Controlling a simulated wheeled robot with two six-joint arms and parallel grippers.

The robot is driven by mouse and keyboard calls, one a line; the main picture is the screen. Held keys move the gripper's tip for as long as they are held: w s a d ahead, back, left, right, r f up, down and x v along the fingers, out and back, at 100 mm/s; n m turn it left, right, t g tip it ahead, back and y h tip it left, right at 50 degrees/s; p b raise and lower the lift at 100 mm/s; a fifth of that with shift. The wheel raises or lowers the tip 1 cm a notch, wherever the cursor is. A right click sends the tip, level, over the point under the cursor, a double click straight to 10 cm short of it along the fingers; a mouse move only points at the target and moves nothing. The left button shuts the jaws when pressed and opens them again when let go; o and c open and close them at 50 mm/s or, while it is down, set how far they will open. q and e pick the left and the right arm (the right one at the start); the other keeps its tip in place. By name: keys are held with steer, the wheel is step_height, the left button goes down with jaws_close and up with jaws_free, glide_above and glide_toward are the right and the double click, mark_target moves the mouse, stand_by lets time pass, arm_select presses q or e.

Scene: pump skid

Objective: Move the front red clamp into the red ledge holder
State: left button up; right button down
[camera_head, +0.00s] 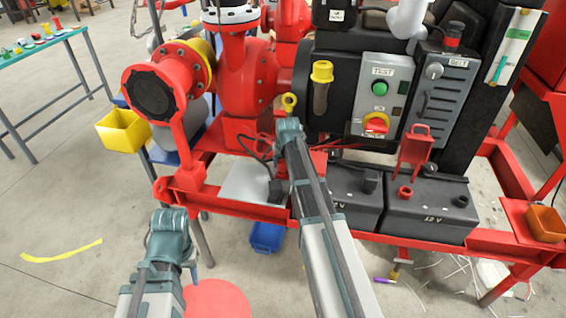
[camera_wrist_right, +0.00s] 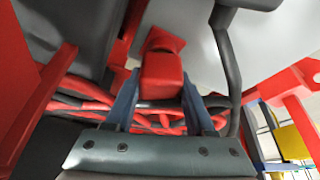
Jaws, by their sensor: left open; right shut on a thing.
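In the right wrist view, my right gripper (camera_wrist_right: 160,108) is shut on a red clamp (camera_wrist_right: 162,72), a blocky red piece between the two blue-grey fingers. In the head view my right arm reaches to the front of the skid, and its wrist (camera_head: 290,130) hides the fingers and clamp. An upright red holder-like piece (camera_head: 413,152) stands behind the right black battery, right of that wrist; I cannot tell if it is the ledge holder. My left gripper (camera_head: 188,262) hangs at lower left, away from the skid, open; its fingers are mostly hidden.
Two black batteries (camera_head: 428,215) sit on the red skid frame, with red and black cables near the right gripper (camera_wrist_right: 100,95). A control box (camera_head: 382,92) and a red pump (camera_head: 240,75) stand behind. A yellow bin (camera_head: 123,130) is at left. The floor at lower left is mostly clear.

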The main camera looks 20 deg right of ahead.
steer(key=shift+f+b, duration=0.55)
steer(key=shift+f, duration=0.05)
steer(key=shift+c, duration=0.9)
jaws_free()
steer(key=shift+r, duration=0.2)
steer(key=p+v, duration=1.3)
steer(key=shift+r, duration=0.2)
steer(key=shift+s, duration=0.1)
